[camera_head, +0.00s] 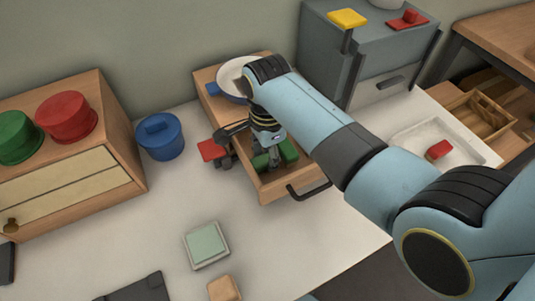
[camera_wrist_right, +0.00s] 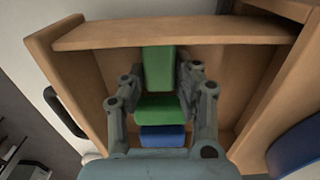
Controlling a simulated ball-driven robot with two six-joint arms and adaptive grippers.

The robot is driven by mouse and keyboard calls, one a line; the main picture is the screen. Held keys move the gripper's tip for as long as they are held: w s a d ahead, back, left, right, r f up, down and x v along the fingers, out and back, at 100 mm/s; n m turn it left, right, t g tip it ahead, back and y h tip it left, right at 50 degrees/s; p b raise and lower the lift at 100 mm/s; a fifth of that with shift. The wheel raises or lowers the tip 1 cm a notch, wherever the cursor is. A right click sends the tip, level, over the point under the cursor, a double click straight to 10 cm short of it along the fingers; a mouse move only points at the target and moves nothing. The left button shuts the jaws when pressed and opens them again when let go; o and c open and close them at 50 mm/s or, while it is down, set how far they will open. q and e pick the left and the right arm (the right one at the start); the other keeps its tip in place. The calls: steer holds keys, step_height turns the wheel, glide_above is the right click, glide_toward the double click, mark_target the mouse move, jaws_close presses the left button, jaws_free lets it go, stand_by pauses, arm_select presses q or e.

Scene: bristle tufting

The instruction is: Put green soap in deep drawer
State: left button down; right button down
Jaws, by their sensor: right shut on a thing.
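A wooden drawer (camera_head: 275,188) with a black handle stands open at the middle of the table. My right gripper (camera_head: 268,150) points down into it. Green soap (camera_head: 289,151) shows at the gripper, inside the drawer walls. In the right wrist view, my right gripper (camera_wrist_right: 160,78) is shut on the green soap (camera_wrist_right: 158,68), which sits between its fingertips. A second green face (camera_wrist_right: 158,107) shows below it, and I cannot tell whether it is the same piece. A blue piece (camera_wrist_right: 163,136) shows beside that. The fingers hide part of the soap. My left gripper is not in view.
A red square piece (camera_head: 212,150) is just left of the drawer. A white bowl (camera_head: 232,73) sits behind my arm. A blue pot (camera_head: 160,137) and wooden cabinet (camera_head: 120,150) are left. A grey cabinet (camera_head: 330,50) stands behind. A pale green block (camera_head: 206,243) lies in front.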

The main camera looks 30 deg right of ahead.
mark_target(267, 157)
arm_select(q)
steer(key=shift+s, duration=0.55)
arm_select(e)
steer(key=shift+f, duration=0.2)
steer(key=c, duration=1)
jaws_free()
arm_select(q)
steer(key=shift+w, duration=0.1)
arm_select(e)
steer(key=shift+o, duration=0.2)
steer(key=shift+r, duration=0.1)
steer(key=shift+r, duration=0.3)
arm_select(q)
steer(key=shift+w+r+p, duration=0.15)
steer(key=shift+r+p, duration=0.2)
steer(key=shift+p, duration=0.05)
arm_select(e)
step_height(267, 157, up, 12)
steer(key=shift+f, duration=0.25)
